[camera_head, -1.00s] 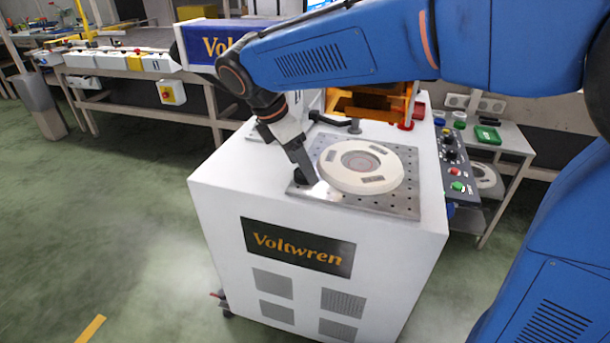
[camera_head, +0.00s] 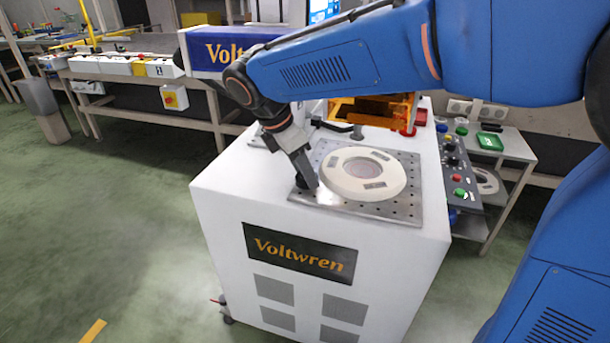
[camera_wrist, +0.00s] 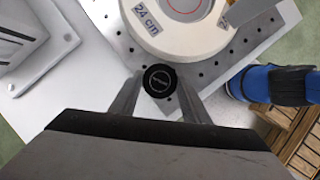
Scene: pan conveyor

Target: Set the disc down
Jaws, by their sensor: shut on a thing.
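The disc (camera_head: 362,174) is a thick off-white round with a grey and reddish centre and dark labels on its face. It lies over the perforated metal plate (camera_head: 400,212) on top of the white Voltwren cabinet. It looks level and on the plate, though any small gap beneath is hard to tell. In the wrist view the disc (camera_wrist: 205,42) carries a "24 cm" label. My gripper (camera_head: 304,181) is at the disc's left edge. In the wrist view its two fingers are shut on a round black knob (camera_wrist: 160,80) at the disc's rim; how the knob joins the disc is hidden.
The Voltwren cabinet (camera_head: 215,195) has a bare white top left of the plate. A control panel (camera_head: 459,170) with buttons is at its right side. An orange frame (camera_head: 370,110) stands behind. A side table (camera_head: 515,145) holds a green tray (camera_head: 490,141).

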